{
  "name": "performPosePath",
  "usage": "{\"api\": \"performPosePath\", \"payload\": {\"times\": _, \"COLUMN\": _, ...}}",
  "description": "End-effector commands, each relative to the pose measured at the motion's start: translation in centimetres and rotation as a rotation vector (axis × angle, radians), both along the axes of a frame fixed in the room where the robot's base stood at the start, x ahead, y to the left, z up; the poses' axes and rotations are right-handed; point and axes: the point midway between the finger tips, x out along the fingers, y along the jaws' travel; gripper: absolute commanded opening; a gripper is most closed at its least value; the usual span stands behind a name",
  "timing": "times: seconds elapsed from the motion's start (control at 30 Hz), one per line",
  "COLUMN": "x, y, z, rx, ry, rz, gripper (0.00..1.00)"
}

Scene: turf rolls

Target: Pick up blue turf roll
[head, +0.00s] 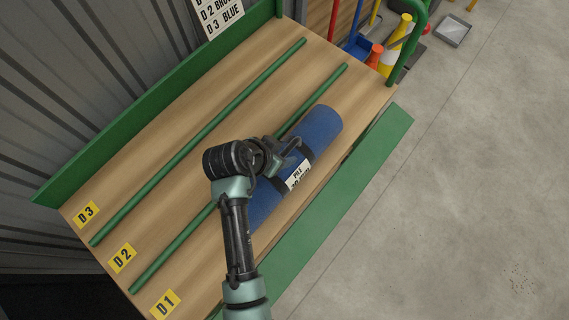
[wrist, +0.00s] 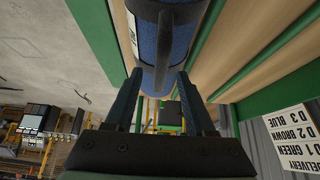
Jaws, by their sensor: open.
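The blue turf roll (head: 321,128) lies on the wooden bed in the D1 lane, slanting from lower left to upper right. It has dark straps and a white label (head: 297,174). My gripper (head: 290,150) is over the roll's middle, and my arm hides part of the roll. In the wrist view the roll (wrist: 178,40) fills the top middle. A dark strap or handle (wrist: 164,45) runs down between my open gripper's fingers (wrist: 159,76). I cannot tell whether the fingers touch the roll.
Green divider rails (head: 190,150) split the bed into lanes with yellow tags D1 (head: 165,304), D2 (head: 122,258) and D3 (head: 86,215). A green side board (head: 345,205) runs along the right edge. A delivery sign (head: 219,14) stands at the back. Concrete floor at right is mostly clear.

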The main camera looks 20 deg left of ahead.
Motion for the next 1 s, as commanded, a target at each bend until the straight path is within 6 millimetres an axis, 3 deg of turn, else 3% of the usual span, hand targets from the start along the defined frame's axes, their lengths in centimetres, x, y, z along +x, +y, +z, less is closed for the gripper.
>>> {"api": "performPosePath", "payload": {"times": 0.33, "x": 0.41, "y": -0.18, "z": -0.65, "rx": 0.001, "ry": -0.001, "rz": 0.0, "gripper": 0.53}}
{"api": "performPosePath", "payload": {"times": 0.63, "x": 0.39, "y": -0.17, "z": -0.64, "rx": 0.001, "ry": -0.001, "rz": 0.0, "gripper": 0.0}}
{"api": "performPosePath", "payload": {"times": 1.0, "x": 0.37, "y": -0.16, "z": -0.65, "rx": 0.001, "ry": -0.001, "rz": 0.0, "gripper": 0.0}}
